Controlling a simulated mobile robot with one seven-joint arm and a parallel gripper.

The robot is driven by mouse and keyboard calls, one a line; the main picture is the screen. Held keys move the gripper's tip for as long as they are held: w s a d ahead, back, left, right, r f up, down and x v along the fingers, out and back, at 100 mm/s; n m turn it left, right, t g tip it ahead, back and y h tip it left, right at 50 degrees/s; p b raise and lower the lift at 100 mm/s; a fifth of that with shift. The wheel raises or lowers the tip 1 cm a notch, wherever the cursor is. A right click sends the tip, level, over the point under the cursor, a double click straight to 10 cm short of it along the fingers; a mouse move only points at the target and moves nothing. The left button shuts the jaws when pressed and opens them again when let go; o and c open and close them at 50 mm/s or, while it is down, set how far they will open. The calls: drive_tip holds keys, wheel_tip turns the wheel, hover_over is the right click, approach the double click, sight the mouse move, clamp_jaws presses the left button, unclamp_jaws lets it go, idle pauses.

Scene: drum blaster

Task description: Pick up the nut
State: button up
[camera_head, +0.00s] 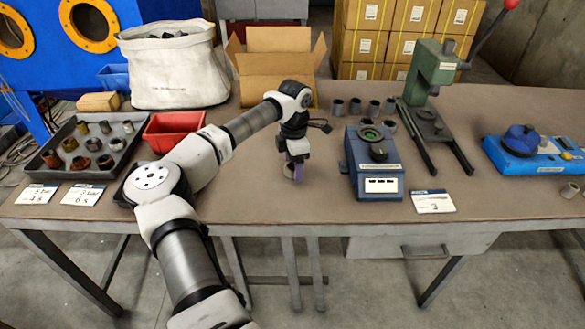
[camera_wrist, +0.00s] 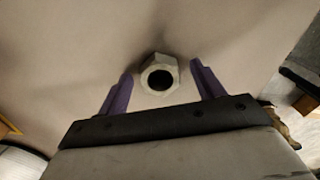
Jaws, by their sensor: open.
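The nut (camera_wrist: 159,74) is a grey hexagonal ring with a dark round hole. In the wrist view it lies on the brown bench top, between the fingertips and slightly beyond them, with a gap on each side. My gripper (camera_wrist: 160,86) has two purple fingers, spread open with nothing between their pads touching. In the head view my gripper (camera_head: 294,172) points down close to the bench, in the middle. The nut is mostly hidden there behind the fingers.
A blue device (camera_head: 375,180) stands just right of my gripper. A red bin (camera_head: 174,148) and a grey tray (camera_head: 47,168) of metal parts are left. An open cardboard box (camera_head: 279,68) is behind. A green press (camera_head: 428,85) is back right.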

drive_tip(key=c, duration=1.2)
